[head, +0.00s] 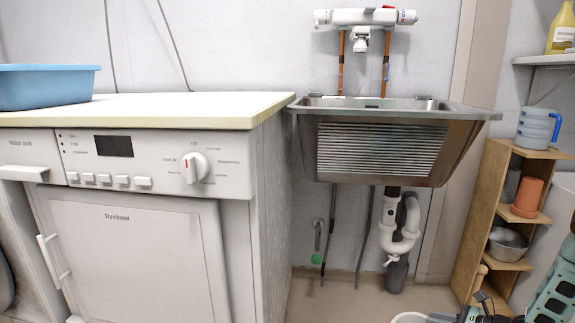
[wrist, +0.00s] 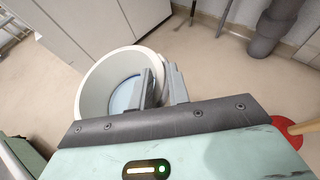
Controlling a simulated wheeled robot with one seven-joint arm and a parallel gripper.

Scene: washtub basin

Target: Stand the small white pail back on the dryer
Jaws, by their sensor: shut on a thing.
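The small white pail (wrist: 88,92) is in my gripper (wrist: 162,78) in the wrist view. The jaws are shut on its rim and wall, one finger inside and one outside. The open mouth shows, with a pale blue patch inside. In the head view only a bit of white rim, apparently the pail (head: 408,318), shows at the bottom edge, beside my gripper (head: 482,312), which is low and partly cut off. The dryer (head: 135,245) stands at the left with a pale cream top (head: 190,108), well above and left of the pail.
A blue basin (head: 45,88) sits on the dryer top's left part; the top's right part is bare. A metal sink (head: 455,125) is right of the dryer, pipes (head: 400,235) below. A corner shelf (head: 482,215) stands right. A red round thing (wrist: 286,133) is on the floor.

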